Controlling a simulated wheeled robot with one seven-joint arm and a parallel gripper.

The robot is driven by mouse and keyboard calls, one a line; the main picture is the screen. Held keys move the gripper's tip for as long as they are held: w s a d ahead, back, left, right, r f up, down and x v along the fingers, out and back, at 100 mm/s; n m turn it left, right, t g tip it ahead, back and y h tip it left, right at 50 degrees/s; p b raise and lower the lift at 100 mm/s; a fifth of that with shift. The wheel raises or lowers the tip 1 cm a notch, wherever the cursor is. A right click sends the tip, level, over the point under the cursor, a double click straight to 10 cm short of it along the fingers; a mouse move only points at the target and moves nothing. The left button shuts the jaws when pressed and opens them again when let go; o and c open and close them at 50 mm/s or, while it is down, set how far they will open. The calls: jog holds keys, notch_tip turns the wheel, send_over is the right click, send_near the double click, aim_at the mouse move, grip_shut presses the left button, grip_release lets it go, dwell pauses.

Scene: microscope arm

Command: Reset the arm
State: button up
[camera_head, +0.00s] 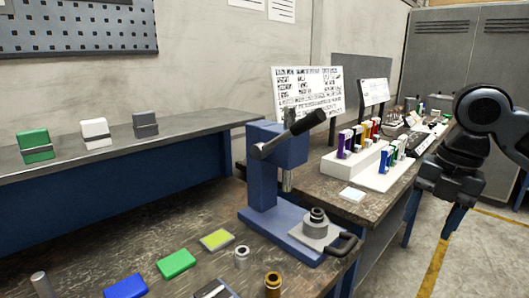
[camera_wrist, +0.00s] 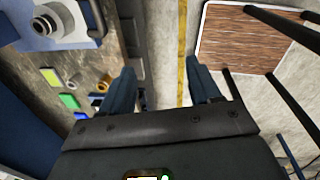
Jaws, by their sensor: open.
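My gripper (camera_head: 452,222) hangs at the right in the head view, over the floor beside the benches, with its blue fingers pointing down. In the wrist view my gripper (camera_wrist: 164,78) has its two blue fingers spread apart, with only floor showing between them. It is open and empty and touches nothing that I can see. My arm is folded at the right edge of the head view, and part of it is cut off.
A blue lever press (camera_head: 268,205) stands on the near bench (camera_head: 90,262), left of my gripper. Coloured blocks, such as a green one (camera_head: 176,263), lie there. The far bench (camera_head: 322,186) holds racks and signs. Grey lockers (camera_head: 455,70) stand behind.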

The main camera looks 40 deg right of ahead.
jog(key=w+a+r+m+t+y, duration=0.25)
jog(key=w+a+m+t, duration=0.4)
jog(key=w+a, duration=0.6)
jog(key=w+a+r+m+t+y, duration=0.25)
jog(key=w+a+m+t, duration=0.25)
jog(key=w+a+t, duration=0.5)
jog(key=s+a+f+m+g+h, duration=0.1)
jog(key=s+a+f+m+h, duration=0.2)
jog(key=s+a+f+m, duration=0.35)
jog(key=s+a+f+m+g+h, duration=0.1)
jog(key=s+a+f+m+h, duration=0.3)
jog(key=s+f, duration=0.4)
jog(key=s+d+f+n, duration=0.1)
jog(key=s, duration=1)
jog(key=s+d+f+g+y, duration=0.1)
jog(key=s+f, duration=0.1)
jog(key=s, duration=0.9)
jog(key=shift+d+n+y, duration=0.25)
jog(key=shift+n+y, duration=0.05)
jog(key=shift+n, duration=0.1)
